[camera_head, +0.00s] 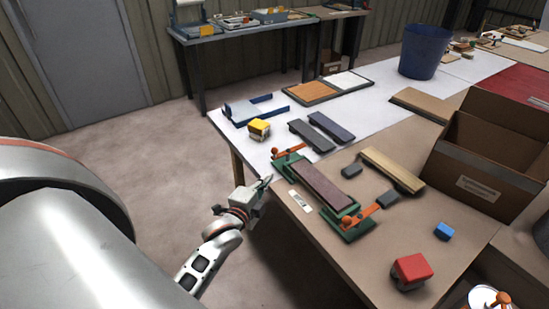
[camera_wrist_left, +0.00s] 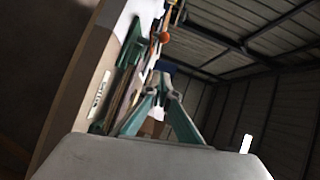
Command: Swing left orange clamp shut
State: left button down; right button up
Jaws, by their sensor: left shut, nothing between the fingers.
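A green fixture (camera_head: 338,226) lies along the table's left edge with a dark brown board (camera_head: 322,186) in it. The left orange clamp (camera_head: 290,150) is at its far end, with a round knob and an arm reaching right; I cannot tell how closely it meets the board. A second orange clamp (camera_head: 362,216) is at the near end. My left gripper (camera_head: 268,181) is shut and empty, just off the table edge, left of the fixture and nearer than the left clamp. In the left wrist view its fingertips (camera_wrist_left: 160,78) meet below an orange knob (camera_wrist_left: 163,37). My right gripper is not in view.
A white label (camera_head: 300,201) lies between fixture and edge. Right of the fixture are a tan board (camera_head: 392,169) and small dark blocks. Beyond are dark bars (camera_head: 311,135) and a yellow block (camera_head: 259,129). A cardboard box (camera_head: 490,150) and red block (camera_head: 411,270) are at right.

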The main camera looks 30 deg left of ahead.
aim_at(273, 157)
pick_arm(q)
jog(key=x, duration=0.4)
jog(key=a+x, duration=0.1)
jog(key=x, duration=0.7)
jog(key=shift+s+a, duration=0.2)
jog(key=shift+a, duration=0.1)
jog(key=shift+w+a+f, duration=0.2)
jog(key=shift+w+a, duration=0.15)
jog(key=shift+a, duration=0.2)
jog(key=shift+a, duration=0.1)
jog(key=shift+a+h, duration=0.1)
jog(key=shift+h, duration=0.2)
jog(key=shift+a+m+h, duration=0.15)
jog(key=shift+m+h, duration=0.15)
jog(key=shift+m, duration=0.1)
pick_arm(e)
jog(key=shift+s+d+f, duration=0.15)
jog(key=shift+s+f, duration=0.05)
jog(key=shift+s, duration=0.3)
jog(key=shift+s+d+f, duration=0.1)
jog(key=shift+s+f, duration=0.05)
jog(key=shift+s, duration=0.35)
